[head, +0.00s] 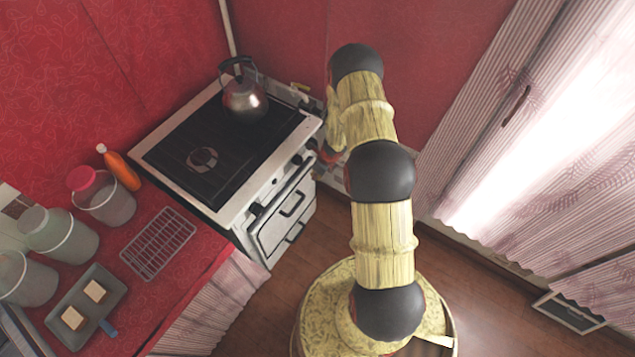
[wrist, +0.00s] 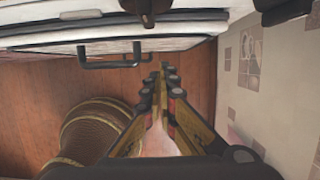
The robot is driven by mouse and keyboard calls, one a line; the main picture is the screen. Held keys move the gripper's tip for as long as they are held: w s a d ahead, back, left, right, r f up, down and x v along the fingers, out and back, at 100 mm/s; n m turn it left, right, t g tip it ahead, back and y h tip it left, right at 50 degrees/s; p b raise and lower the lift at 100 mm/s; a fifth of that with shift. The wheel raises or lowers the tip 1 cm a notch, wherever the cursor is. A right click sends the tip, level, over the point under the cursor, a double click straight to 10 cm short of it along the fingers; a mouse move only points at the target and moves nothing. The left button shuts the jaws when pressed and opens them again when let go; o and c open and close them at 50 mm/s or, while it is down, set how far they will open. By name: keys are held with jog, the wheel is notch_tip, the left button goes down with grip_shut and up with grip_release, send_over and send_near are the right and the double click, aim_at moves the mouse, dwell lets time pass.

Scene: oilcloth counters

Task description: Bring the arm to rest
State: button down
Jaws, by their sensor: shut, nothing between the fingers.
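My arm (head: 383,235) rises from my round base in the head view, bends over and reaches toward the gap at the right side of the stove. My gripper is mostly hidden behind the arm links there. In the wrist view my gripper (wrist: 164,78) is shut, its two fingers together with nothing between them. It points along the front of the stove, above the wooden floor, and I see no contact with anything.
The white stove (head: 270,190) with a kettle (head: 243,98) stands close to my gripper; its drawer handle (wrist: 112,64) shows in the wrist view. A tiled surface (wrist: 270,85) is at right. A red counter (head: 190,215) holds jars, a rack and a tray.

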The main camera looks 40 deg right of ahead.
jog(key=r, duration=0.2)
jog(key=r+p, duration=0.1)
jog(key=r, duration=0.1)
jog(key=shift+w+a, duration=0.2)
jog(key=shift+w, duration=0.2)
jog(key=shift+f, duration=0.1)
